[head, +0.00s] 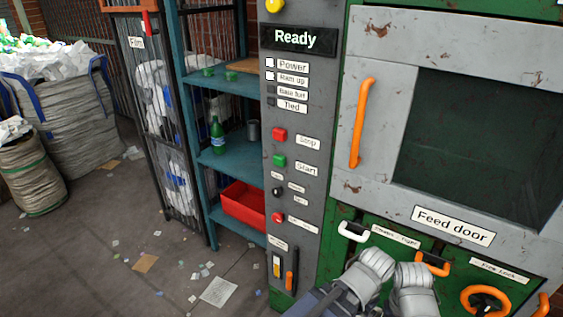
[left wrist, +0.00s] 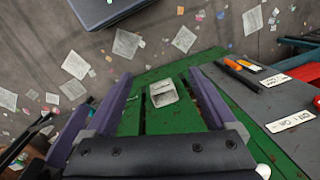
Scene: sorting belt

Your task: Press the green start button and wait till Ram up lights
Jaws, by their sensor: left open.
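The grey control panel (head: 293,150) stands left of the green machine front. Its display (head: 298,39) reads "Ready". The Power lamp (head: 270,63) and the Ram up lamp (head: 270,76) are lit white; the two lamps below are dark. The green start button (head: 279,160) sits below the red stop button (head: 279,134), with nothing touching it. My left gripper (left wrist: 158,73) is open and empty in the left wrist view, over green metal beside the panel's lower part. In the head view, grey arm parts show at the bottom, but no fingers are clear. My right gripper is not in view.
The feed door (head: 374,40) with an orange handle (head: 362,122) is right of the panel. A white handle (head: 352,231) and an orange wheel (head: 486,302) are below. Blue shelves (head: 228,160) with a red tray (head: 237,208) stand left. Litter covers the floor.

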